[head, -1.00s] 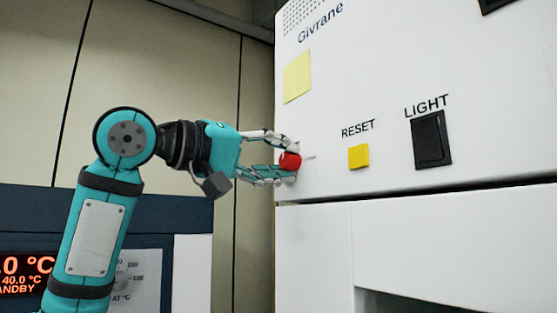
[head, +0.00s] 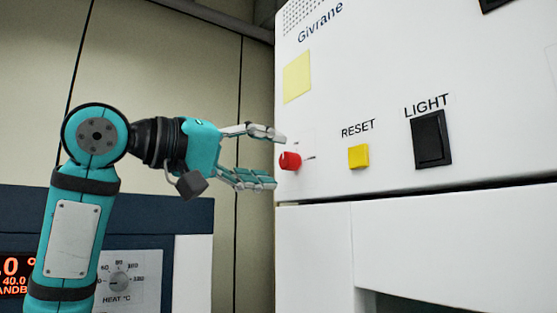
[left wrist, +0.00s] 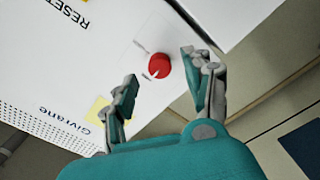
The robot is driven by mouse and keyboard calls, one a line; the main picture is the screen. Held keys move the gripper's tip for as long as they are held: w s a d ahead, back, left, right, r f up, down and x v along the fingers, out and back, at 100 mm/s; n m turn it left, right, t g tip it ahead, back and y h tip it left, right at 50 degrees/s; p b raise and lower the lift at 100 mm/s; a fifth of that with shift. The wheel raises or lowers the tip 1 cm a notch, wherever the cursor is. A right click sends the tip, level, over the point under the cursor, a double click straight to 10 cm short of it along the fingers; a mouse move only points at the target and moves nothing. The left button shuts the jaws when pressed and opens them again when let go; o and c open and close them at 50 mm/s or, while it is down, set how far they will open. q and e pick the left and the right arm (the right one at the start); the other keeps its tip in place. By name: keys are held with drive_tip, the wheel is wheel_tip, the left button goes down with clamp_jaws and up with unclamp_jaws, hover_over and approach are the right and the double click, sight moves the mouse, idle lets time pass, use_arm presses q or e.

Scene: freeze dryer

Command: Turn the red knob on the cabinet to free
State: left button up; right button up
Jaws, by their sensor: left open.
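The red knob (head: 290,161) sits on the white cabinet's front (head: 385,90), near its left edge, with a thin dark mark on the panel to its right. In the left wrist view the round red knob (left wrist: 159,65) lies beyond and between my fingertips, with a light pointer line on its face. My left gripper (head: 279,161) is open and empty, its fingers pointing at the knob from the left. It also shows in the left wrist view (left wrist: 158,70), with the fingers spread and clear of the knob. My right gripper is in neither view.
To the knob's right are a yellow RESET button (head: 358,156) and a black LIGHT switch (head: 431,139). A yellow note (head: 297,77) is above the knob. A dark blue unit with a HEAT dial (head: 118,281) stands at the lower left, behind my left arm.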

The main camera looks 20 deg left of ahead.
use_arm(q)
drive_tip(key=v, duration=0.9)
drive_tip(key=shift+a, duration=0.1)
